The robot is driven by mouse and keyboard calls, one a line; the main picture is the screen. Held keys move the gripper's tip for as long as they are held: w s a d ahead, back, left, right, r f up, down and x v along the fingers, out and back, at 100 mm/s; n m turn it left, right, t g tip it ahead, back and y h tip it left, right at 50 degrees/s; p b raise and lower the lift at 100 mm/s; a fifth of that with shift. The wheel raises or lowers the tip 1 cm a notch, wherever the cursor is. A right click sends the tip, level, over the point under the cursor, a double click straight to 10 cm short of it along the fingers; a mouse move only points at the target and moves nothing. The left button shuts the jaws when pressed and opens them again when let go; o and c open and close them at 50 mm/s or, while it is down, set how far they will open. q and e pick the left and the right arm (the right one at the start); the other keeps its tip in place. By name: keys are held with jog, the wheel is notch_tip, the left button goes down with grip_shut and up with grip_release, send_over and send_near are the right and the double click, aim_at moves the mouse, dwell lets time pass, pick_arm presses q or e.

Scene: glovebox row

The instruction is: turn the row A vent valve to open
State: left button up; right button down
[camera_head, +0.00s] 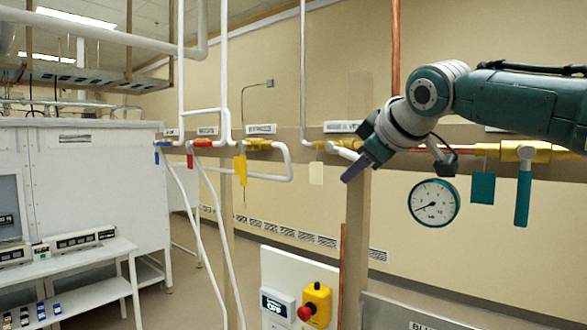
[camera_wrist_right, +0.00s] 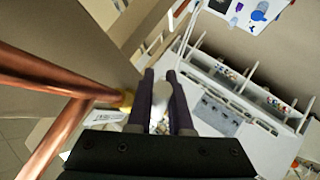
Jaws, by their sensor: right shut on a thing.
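A brass-yellow valve (camera_head: 324,146) sits on the wall rail, under a partly covered label (camera_head: 343,127) whose text I cannot fully read. A pale tag (camera_head: 316,173) hangs below it. Its white lever (camera_head: 344,152) points right, toward my right gripper (camera_head: 353,172), and its end is hidden by the gripper. In the right wrist view the two purple fingers (camera_wrist_right: 160,76) are shut on the white lever (camera_wrist_right: 157,101), which shows between them. My left gripper is not in view.
Blue (camera_head: 163,144), red (camera_head: 202,144) and yellow-handled (camera_head: 240,168) valves line the rail to the left. A teal-handled valve (camera_head: 523,190) and a pressure gauge (camera_head: 433,203) are to the right. Copper pipes (camera_wrist_right: 55,125) run close beside the gripper. A red stop button (camera_head: 305,313) is below.

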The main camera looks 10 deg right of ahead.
dwell(0.4)
jog(key=c, duration=0.8)
grip_release()
jog(key=shift+c, duration=0.2)
